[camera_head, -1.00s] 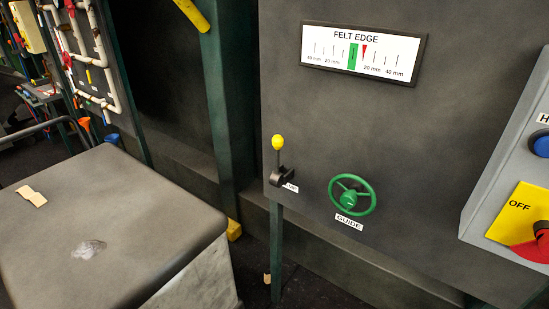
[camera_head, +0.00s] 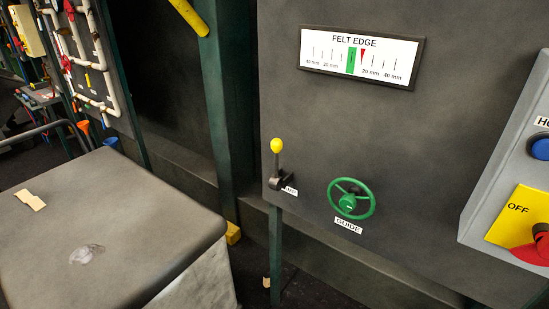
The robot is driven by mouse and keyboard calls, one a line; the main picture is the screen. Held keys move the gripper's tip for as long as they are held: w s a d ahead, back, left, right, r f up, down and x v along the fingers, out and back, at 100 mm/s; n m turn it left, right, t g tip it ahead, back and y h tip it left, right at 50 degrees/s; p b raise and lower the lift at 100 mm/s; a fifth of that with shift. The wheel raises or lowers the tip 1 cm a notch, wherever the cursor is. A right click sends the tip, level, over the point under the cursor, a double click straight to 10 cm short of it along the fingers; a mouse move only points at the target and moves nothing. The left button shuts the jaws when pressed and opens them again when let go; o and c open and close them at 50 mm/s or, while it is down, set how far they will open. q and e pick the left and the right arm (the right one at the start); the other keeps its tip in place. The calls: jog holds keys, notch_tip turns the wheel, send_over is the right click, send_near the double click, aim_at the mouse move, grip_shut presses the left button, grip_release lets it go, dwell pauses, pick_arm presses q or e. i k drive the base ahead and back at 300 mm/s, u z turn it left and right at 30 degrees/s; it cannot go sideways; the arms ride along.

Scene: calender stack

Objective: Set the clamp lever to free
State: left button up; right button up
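The clamp lever (camera_head: 276,163) is on the lower left of the grey machine panel. It has a yellow ball knob on a dark shaft and stands nearly upright from a black base. A small white label (camera_head: 290,190) beside its base is partly hidden, so its full text cannot be read. Neither of my grippers shows in the head view.
A green handwheel (camera_head: 351,199) marked GUIDE is right of the lever. The FELT EDGE gauge (camera_head: 361,57) is above, its red pointer right of the green band. A control box (camera_head: 510,160) with a red OFF switch stands at right. A grey block (camera_head: 110,225) fills the lower left.

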aim_at(276, 144)
jog(key=u, duration=0.55)
jog(key=k, duration=0.65)
jog(key=u, duration=0.8)
jog(key=i, duration=1.25)
jog(key=z, duration=0.9)
